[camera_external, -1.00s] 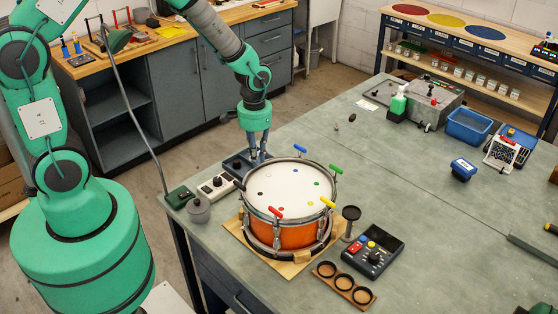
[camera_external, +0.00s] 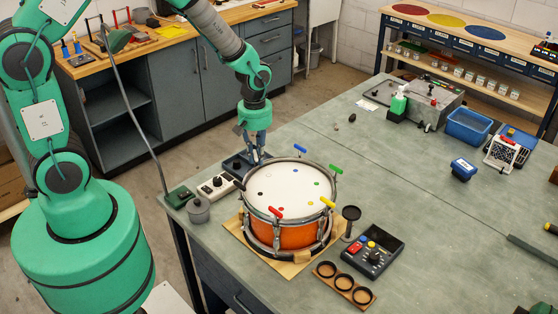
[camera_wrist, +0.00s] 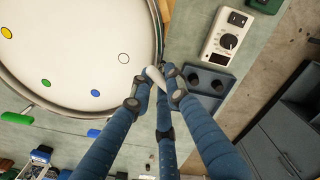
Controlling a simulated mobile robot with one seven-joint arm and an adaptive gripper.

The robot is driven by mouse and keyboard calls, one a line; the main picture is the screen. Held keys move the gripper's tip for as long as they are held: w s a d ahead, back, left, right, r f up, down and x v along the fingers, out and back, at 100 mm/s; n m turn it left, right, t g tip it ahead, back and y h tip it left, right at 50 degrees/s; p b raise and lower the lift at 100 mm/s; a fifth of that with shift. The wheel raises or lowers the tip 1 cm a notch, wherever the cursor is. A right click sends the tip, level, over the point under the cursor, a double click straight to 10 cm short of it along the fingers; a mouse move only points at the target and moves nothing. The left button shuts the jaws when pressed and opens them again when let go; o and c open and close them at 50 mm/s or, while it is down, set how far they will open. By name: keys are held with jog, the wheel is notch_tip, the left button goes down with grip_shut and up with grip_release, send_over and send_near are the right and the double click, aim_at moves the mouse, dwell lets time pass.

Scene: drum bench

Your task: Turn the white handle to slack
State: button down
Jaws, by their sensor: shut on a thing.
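The orange drum (camera_external: 278,235) with a white head stands upright on the bench, with coloured handles around its rim. My gripper (camera_external: 256,160) is at the far left side of the drum's rim, pointing down. In the wrist view my gripper (camera_wrist: 161,85) is shut on the white handle (camera_wrist: 154,75), just outside the drum's rim (camera_wrist: 158,35). A white ringed dot lies on the drum head near it. In the external view the fingers hide the white handle. The red handle (camera_external: 275,212), yellow handle (camera_external: 327,203), green handle (camera_external: 336,169) and blue handle (camera_external: 300,148) are free of my gripper.
A white box with a dial (camera_external: 215,187) and a dark block with knobs (camera_external: 236,162) sit close beside the drum. A black control box (camera_external: 373,252) stands front right.

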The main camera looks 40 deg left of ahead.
jog(key=n, duration=0.6)
jog(key=shift+a, duration=0.1)
jog(key=n, duration=0.6)
jog(key=shift+a+n, duration=0.1)
jog(key=shift+n, duration=0.3)
jog(key=n, duration=0.4)
jog(key=shift+a+n, duration=0.1)
jog(key=shift+n, duration=0.2)
jog(key=shift+r+n, duration=0.1)
jog(key=shift+n, duration=1.7)
jog(key=c, duration=1.7)
grip_release()
jog(key=shift+s, duration=0.1)
jog(key=shift+o, duration=0.2)
jog(key=shift+r, duration=0.1)
